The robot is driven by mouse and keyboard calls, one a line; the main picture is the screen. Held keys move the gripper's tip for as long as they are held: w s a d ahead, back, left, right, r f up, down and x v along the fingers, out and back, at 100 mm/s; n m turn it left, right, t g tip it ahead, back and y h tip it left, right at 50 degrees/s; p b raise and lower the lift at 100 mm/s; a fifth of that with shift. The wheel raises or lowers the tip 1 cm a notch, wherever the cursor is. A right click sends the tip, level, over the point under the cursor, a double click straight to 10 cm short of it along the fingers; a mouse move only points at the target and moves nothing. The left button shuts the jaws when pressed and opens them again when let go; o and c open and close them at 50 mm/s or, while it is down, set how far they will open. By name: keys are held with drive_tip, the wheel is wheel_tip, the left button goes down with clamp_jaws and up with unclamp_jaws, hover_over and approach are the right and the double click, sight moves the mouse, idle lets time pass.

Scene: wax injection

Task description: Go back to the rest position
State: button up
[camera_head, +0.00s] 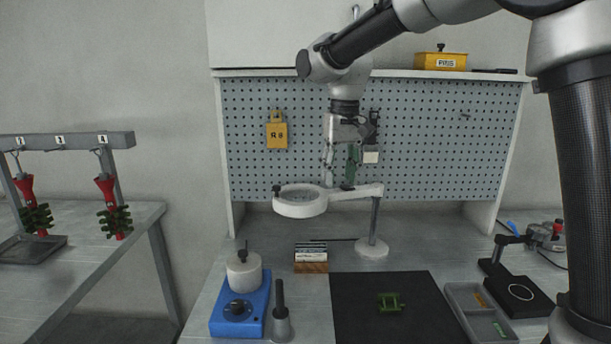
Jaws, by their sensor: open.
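My gripper (340,172) hangs from my arm in front of the pegboard, pointing down, above the arm of the white ring stand (300,203). Its fingers look apart, with nothing clearly held between them. A green piece (353,165) shows beside the fingers; I cannot tell whether it hangs on the pegboard behind. A green wax part (390,302) lies on the black mat (350,325) on the bench, well below and apart from my gripper.
The ring stand rises close below my gripper. A blue device (240,315) with a white pot stands front left, and a grey tray (470,310) lies right of the mat. Red-and-green trees (110,208) hang from a rack at left. A yellow box (440,61) sits on the shelf.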

drive_tip(key=s+d+m+t, duration=0.3)
drive_tip(key=s+d, duration=2.3)
drive_tip(key=d, duration=0.2)
drive_tip(key=shift+s+d+f+t, duration=0.25)
drive_tip(key=shift+s+f+t, duration=0.1)
drive_tip(key=shift+f+t, duration=0.1)
